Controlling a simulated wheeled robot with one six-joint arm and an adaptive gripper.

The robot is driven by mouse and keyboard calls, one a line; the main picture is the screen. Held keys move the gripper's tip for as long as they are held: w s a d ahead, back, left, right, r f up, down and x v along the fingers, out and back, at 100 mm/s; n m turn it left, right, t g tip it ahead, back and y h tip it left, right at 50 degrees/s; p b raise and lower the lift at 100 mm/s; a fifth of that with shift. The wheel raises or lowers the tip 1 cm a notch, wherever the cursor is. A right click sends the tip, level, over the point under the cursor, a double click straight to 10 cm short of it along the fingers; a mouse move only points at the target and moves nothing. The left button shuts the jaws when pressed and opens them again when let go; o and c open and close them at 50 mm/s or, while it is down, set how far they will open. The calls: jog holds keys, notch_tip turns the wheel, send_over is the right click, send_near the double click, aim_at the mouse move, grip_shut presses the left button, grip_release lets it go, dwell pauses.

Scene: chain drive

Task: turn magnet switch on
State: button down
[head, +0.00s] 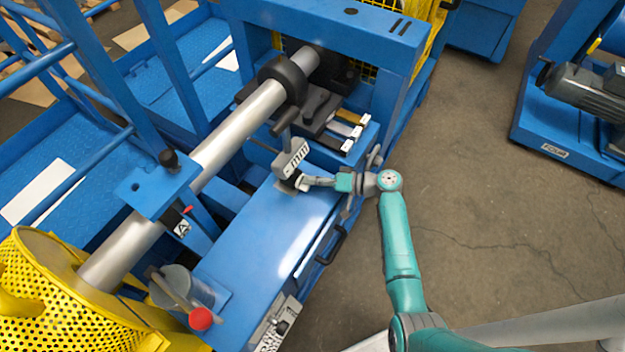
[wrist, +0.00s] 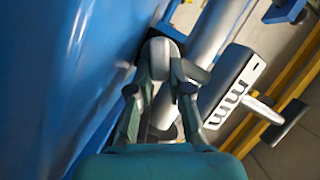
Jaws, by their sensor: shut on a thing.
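The magnet device (head: 292,158) is a light grey block with dark markings, standing on the blue table top. It also shows in the wrist view (wrist: 232,88), right of the fingers. My gripper (head: 303,183) reaches in from the right, low at the foot of the device. In the wrist view my gripper (wrist: 163,68) has its fingers closed around a rounded grey piece (wrist: 160,48), which looks like the magnet switch. Its turned position cannot be told. The fingers hide part of it.
A blue table (head: 265,235) carries the device; its near-left top is clear. A metal shaft (head: 235,130) runs behind it. Tools with white tags (head: 345,133) lie beyond. A black handle (head: 331,245) sticks out from the table's right side. A red knob (head: 201,318) stands at the near end.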

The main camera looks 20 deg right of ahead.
dwell(0.3)
jog(key=c, duration=1.1)
grip_release()
jog(key=shift+v, duration=4)
